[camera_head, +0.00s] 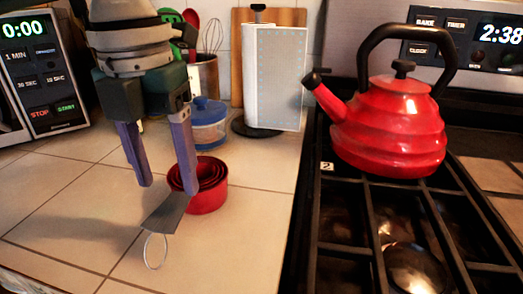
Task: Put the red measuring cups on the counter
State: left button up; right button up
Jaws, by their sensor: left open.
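The red measuring cups (210,196) are nested together and rest on the tiled counter (235,245). Their grey handle (166,214), with a wire ring (155,251), points toward the front left. My left gripper (167,188) reaches down from the top, its two purple fingers apart. One finger is left of the cups. The other overlaps the cups' near left side in the picture; I cannot tell whether it touches them. Nothing shows between the fingers. My right gripper is out of view.
A red kettle (392,125) stands on the black stove (340,215) at right. A blue-lidded container (208,128), paper towel holder (272,80) and utensil crock (205,75) stand behind the cups. A microwave (42,75) is at left. The front counter is clear.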

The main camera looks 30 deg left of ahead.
aim_at(173, 208)
pick_arm(q)
notch_tip(173, 208, up, 6)
jog(key=shift+s+f+p, duration=0.1)
jog(key=shift+f+p, duration=0.05)
jog(key=shift+p, duration=0.15)
jog(key=shift+f, duration=0.1)
dwell(0.3)
